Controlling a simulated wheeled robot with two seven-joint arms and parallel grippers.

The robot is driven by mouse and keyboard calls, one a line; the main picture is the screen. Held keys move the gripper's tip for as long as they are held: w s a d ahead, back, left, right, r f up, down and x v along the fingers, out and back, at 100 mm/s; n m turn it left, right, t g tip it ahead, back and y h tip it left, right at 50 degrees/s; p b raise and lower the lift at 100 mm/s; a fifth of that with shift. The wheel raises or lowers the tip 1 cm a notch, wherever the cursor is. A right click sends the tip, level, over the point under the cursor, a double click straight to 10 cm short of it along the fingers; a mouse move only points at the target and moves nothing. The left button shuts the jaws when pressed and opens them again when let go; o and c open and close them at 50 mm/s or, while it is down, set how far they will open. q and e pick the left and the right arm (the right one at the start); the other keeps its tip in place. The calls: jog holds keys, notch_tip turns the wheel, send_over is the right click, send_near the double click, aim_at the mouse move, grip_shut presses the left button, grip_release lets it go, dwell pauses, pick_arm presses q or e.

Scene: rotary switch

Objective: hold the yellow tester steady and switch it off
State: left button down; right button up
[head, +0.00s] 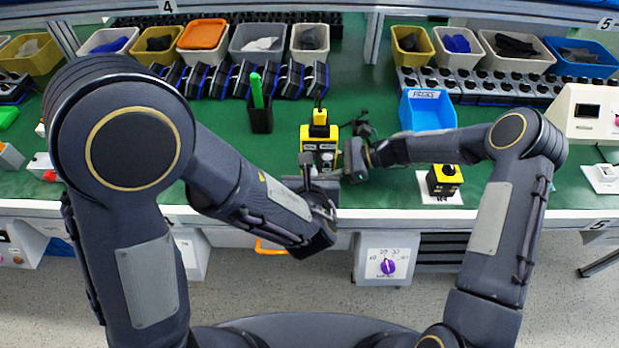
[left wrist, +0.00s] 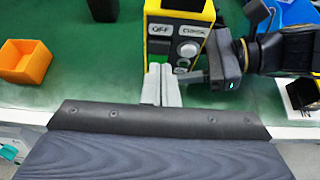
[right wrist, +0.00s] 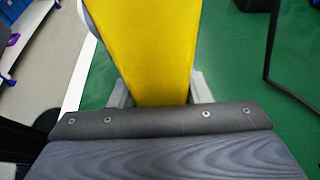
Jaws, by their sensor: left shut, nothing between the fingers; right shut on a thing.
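The yellow tester (head: 319,146) stands on the green bench in the middle of the head view. In the left wrist view its dark front (left wrist: 176,40) shows a label reading OFF, a second label and a round grey knob (left wrist: 189,49). My right gripper (head: 350,160) is shut on the tester's body from the right; its fingers lie on both sides of the yellow casing (right wrist: 155,50) in the right wrist view. My left gripper (left wrist: 163,84) is shut and empty, its fingertips close in front of the tester's lower face, below the knob. I cannot tell whether they touch it.
A black holder with a green stick (head: 258,92) stands left of the tester. A blue bin (head: 427,110) and a small yellow-black device (head: 444,180) on a white card are to the right. An orange box (left wrist: 25,62) sits at left. Bins line the back.

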pick_arm(q)
jog(key=w+r+v, duration=0.1)
jog(key=r+v, duration=0.1)
jog(key=v, duration=0.8)
pick_arm(e)
jog(key=o, duration=1.1)
jog(key=shift+d, duration=0.1)
